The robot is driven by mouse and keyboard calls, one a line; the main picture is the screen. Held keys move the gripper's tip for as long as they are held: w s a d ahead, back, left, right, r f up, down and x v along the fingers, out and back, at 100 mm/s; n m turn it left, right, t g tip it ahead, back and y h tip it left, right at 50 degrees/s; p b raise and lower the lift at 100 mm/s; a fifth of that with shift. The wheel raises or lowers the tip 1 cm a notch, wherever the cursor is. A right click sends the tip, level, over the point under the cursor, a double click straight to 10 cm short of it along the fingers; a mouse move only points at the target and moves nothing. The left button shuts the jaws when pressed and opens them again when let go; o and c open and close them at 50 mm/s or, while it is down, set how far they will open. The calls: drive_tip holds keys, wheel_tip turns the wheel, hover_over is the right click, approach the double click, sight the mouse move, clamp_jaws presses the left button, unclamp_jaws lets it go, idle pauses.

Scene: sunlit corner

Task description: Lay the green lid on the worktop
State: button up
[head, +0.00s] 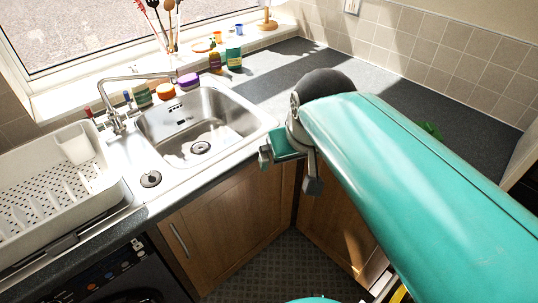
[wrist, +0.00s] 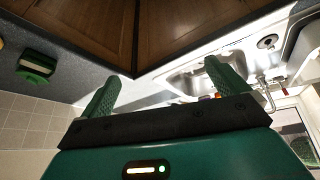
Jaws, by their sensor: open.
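The green lid (wrist: 33,77) seems to sit on a small box with a pale band and dark green side (wrist: 40,60), at the left of the wrist view, which is upside down. It stands on the dark grey worktop (wrist: 75,75) near the tiled wall. In the head view only a bit of green (head: 431,130) shows behind my arm; I cannot tell which part it is. My gripper (head: 289,172) is open and empty, over the worktop's front edge by the sink. Its two green fingers (wrist: 162,70) are spread, well apart from the lid.
The sink (head: 200,125) lies left of my gripper, with a white dish rack (head: 50,190) farther left. Bottles (head: 233,52) and pots stand behind the sink. The worktop (head: 400,100) toward the back right looks clear; my arm hides part of it. Wooden cupboards (head: 235,215) are below.

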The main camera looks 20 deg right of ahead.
drive_tip(key=s+a+f, duration=0.3)
drive_tip(key=s, duration=0.2)
drive_tip(key=shift+s+a+f+y, duration=0.15)
drive_tip(key=shift+f+y, duration=0.2)
drive_tip(key=shift+y, duration=0.05)
